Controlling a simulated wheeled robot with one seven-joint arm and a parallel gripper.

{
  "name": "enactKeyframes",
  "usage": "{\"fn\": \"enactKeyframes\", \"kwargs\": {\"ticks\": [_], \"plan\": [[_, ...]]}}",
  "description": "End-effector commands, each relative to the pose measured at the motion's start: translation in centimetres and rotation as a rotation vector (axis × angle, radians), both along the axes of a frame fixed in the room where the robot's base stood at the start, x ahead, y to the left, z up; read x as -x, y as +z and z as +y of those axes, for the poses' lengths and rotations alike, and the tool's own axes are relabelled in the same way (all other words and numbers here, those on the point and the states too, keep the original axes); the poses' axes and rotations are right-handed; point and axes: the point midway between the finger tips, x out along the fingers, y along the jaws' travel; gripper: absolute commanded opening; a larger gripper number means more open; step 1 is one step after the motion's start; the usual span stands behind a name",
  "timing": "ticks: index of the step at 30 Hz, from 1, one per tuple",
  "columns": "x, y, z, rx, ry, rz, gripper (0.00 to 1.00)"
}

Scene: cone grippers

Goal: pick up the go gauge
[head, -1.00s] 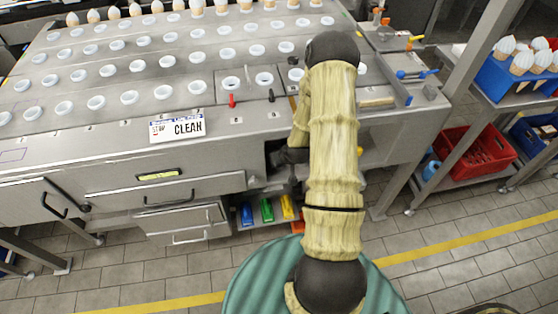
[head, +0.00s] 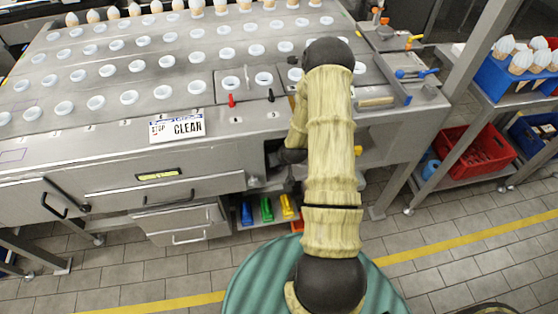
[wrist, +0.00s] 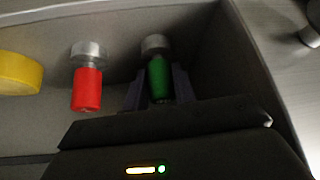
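The go gauge appears to be the green-handled piece (wrist: 158,80) with a metal cap, inside a grey compartment in the wrist view. My gripper (wrist: 158,92) has its two dark fingers on either side of the green handle. Whether they touch it or leave small gaps is unclear, and the dark gripper body hides its lower end. A similar red-handled piece with a metal cap (wrist: 87,85) is just to the left. In the head view my arm reaches down to an opening in the bench front, and the gauge is hidden there.
A yellow round object (wrist: 18,72) lies at the left of the compartment. The compartment's right wall is close to my gripper. In the head view, the steel bench (head: 90,155) carries rows of white cups, and a red crate (head: 483,150) stands on a rack at right.

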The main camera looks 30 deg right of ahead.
Motion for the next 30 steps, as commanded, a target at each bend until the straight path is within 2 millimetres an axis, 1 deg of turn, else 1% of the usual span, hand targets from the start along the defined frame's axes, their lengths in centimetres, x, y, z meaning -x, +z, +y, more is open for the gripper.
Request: {"fn": "enactKeyframes", "kwargs": {"ticks": [8, 13, 14, 17, 20, 24, 30], "plan": [[0.0, 0.1, -0.1, 0.001, -0.001, -0.001, 0.00], [0.0, 0.6, -0.1, 0.002, 0.000, -0.002, 0.00], [0.3, 0.6, 0.0, 0.000, -0.001, 0.001, 0.00], [1.9, 0.5, 0.1, 0.000, -0.002, 0.003, 0.00], [4.0, 0.4, 0.3, -0.001, -0.002, 0.004, 0.00], [7.5, 0.4, 0.5, -0.001, -0.003, 0.005, 0.00], [11.8, 0.4, 1.0, -0.001, -0.002, 0.004, 0.00]]}}
